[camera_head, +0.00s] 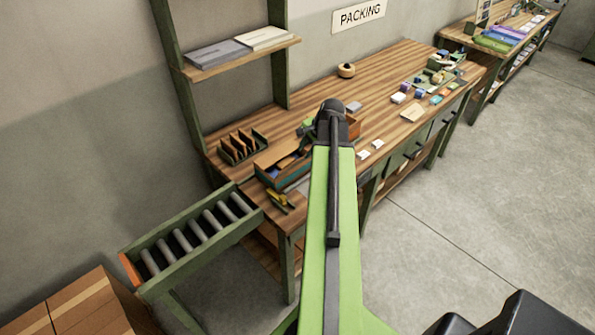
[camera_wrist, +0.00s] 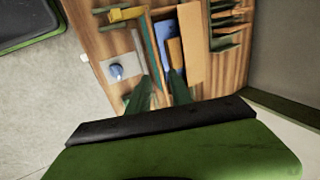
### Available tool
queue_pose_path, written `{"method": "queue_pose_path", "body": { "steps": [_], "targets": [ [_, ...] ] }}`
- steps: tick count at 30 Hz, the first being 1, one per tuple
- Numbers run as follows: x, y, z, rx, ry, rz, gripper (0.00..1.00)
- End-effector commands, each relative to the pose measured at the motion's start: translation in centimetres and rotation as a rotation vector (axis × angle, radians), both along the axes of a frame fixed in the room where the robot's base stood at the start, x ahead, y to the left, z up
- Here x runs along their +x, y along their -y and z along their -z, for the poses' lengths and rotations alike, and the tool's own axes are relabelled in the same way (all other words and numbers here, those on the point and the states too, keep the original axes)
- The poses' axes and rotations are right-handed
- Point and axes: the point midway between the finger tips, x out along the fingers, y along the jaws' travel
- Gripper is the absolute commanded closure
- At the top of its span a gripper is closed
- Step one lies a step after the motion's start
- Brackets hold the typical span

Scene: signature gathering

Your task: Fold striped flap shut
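An open cardboard box (camera_head: 268,158) stands on the near left part of the packing bench, with a teal side facing out. In the wrist view a wide tan flap (camera_wrist: 190,45) stands out on its right and a teal strip (camera_wrist: 150,50) runs along its left. Blue and tan items (camera_wrist: 175,50) lie inside. I cannot make out stripes on any flap. In the head view my arm hides the gripper and part of the box.
A slotted rack (camera_head: 240,146) stands behind the box, and a yellow tool (camera_head: 280,201) lies by its near end. A grey plate with a blue knob (camera_wrist: 117,70) is beside it. A roller stand (camera_head: 195,238) adjoins the bench (camera_head: 385,92); small goods lie further right.

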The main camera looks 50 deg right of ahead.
Motion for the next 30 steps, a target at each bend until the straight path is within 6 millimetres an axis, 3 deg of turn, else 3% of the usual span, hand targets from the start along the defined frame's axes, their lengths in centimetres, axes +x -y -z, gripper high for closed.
{"method": "queue_pose_path", "body": {
  "steps": [1, 9, 20, 26, 30],
  "targets": [
    [0.6, 0.1, 2.3, -0.001, 0.000, -0.002, 0.75],
    [3.0, 0.2, 7.0, -0.001, 0.000, -0.002, 0.75],
    [3.5, 0.2, 7.2, -0.001, 0.000, -0.002, 0.75],
    [3.5, 0.2, 7.2, -0.001, 0.000, -0.002, 1.00],
    [3.5, 0.2, 7.2, -0.001, 0.000, -0.002, 1.00]
  ]
}}
